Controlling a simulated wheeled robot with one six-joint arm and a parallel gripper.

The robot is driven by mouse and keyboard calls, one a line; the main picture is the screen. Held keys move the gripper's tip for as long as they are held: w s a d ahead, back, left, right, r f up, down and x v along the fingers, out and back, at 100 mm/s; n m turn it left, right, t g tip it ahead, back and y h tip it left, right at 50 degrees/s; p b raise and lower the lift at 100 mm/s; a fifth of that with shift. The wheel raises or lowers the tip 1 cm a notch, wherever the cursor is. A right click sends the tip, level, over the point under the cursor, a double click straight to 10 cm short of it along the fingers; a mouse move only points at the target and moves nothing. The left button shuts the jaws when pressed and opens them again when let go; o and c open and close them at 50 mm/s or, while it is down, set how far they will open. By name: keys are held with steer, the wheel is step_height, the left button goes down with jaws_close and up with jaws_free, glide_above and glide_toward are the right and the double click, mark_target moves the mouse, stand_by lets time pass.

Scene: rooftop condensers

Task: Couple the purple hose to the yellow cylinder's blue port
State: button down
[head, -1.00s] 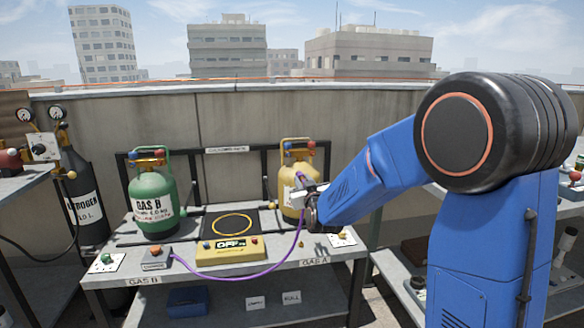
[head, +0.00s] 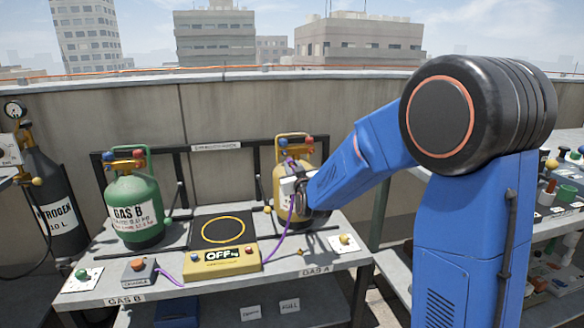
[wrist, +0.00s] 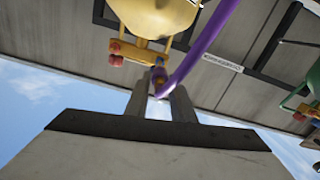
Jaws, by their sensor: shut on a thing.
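The yellow cylinder (head: 281,205) stands at the right of the bench, with its blue port (head: 283,142) and a red one (head: 308,140) on top. My gripper (head: 290,175) is in front of the cylinder's upper part, below the ports. It also shows in the wrist view (wrist: 160,98), shut on the end of the purple hose (wrist: 207,38). The hose hangs down to the bench in the head view (head: 287,228).
A green GAS B cylinder (head: 133,210) stands at the left. Between the cylinders is a black scale plate with a yellow ring (head: 222,229), behind a yellow box reading OFF (head: 222,262). The hose runs to a small grey box (head: 138,270). A dark rail (head: 182,180) runs behind.

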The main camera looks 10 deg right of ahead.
mark_target(290, 162)
steer(key=shift+w, duration=2.1)
steer(key=shift+w, duration=1.3)
stand_by(0.8)
steer(key=c, duration=1.4)
jaws_free()
steer(key=shift+c, duration=0.2)
steer(key=s, duration=0.7)
steer(key=shift+s, duration=0.25)
